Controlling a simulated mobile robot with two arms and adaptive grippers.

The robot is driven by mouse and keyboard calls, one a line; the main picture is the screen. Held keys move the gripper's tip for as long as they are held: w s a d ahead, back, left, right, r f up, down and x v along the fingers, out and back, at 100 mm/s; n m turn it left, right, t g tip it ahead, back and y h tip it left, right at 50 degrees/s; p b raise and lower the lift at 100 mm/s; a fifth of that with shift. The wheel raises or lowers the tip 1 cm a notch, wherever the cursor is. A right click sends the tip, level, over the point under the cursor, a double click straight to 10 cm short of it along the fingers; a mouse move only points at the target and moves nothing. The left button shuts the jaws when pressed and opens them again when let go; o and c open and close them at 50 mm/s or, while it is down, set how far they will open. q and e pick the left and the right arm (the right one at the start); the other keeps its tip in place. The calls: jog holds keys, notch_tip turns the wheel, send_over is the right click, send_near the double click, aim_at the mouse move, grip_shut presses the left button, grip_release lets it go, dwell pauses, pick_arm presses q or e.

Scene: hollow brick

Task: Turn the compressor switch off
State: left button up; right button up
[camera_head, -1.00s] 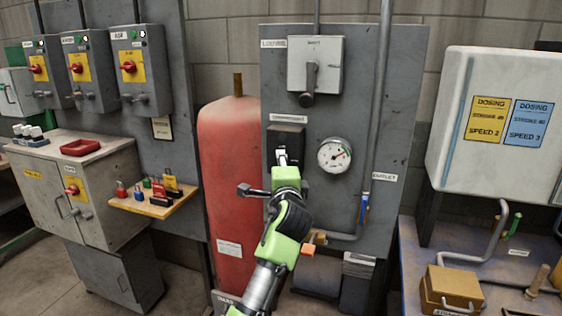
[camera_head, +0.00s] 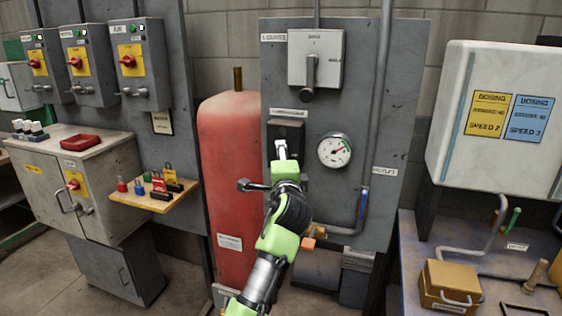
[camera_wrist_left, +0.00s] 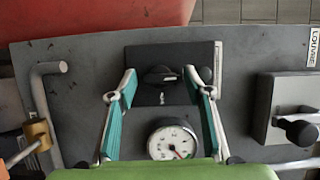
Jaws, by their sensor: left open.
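The compressor switch is a black box (camera_head: 286,131) with a small label above it, on the grey panel left of the round gauge. In the left wrist view its dark rotary knob (camera_wrist_left: 160,75) shows between my fingers, with a small white mark on the plate below it. My left gripper (camera_head: 281,150) is in front of the box's lower part in the head view. Its two fingers (camera_wrist_left: 160,84) are spread on either side of the knob and hold nothing. I cannot tell whether they touch the plate. My right gripper is not in view.
The gauge (camera_head: 335,150) sits close to the right of my gripper. A grey lever switch (camera_head: 315,58) is above. A red tank (camera_head: 229,180) stands left, and a vertical pipe (camera_head: 378,110) runs right. A shelf of padlocks (camera_head: 154,196) is farther left.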

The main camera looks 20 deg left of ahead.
pick_arm(q)
jog(key=v, duration=1.2)
